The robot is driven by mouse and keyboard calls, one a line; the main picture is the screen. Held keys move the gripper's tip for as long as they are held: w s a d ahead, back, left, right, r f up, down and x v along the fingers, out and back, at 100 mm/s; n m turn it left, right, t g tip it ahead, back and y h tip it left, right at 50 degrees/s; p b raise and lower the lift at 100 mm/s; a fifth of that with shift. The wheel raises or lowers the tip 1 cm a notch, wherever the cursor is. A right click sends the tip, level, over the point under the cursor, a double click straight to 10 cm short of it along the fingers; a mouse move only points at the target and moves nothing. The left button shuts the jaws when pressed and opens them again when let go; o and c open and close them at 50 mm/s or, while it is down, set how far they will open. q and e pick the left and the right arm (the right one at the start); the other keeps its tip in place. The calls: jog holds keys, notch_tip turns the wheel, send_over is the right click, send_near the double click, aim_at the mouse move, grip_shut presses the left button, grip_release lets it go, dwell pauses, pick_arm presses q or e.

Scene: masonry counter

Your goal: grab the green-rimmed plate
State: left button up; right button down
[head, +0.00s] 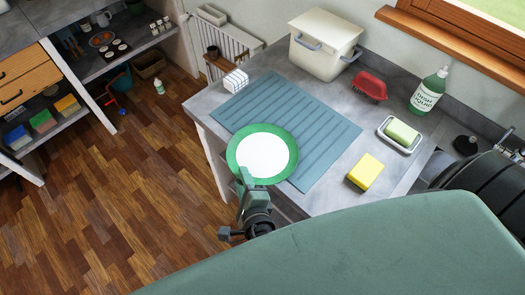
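The green-rimmed plate (263,153) has a white middle and a broad green rim. In the head view it overlaps the near-left corner of the blue ribbed mat (300,122) and reaches out past the counter's front edge. I cannot tell whether it rests there or is slightly raised. My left gripper (246,180) is at the plate's near rim, with its tip overlapping the rim. The gap between its fingers is hidden, so I cannot tell whether it is closed on the rim. My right gripper is not in view.
On the grey counter are a white striped block (236,80), a cream bin (323,45), a red container (370,86), a dish soap bottle (428,92), a soap dish (383,132) and a yellow sponge (365,171). Open wooden floor (130,180) lies to the left.

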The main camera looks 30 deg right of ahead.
pick_arm(q)
grip_shut()
jog(key=shift+r, duration=0.15)
dwell(1.2)
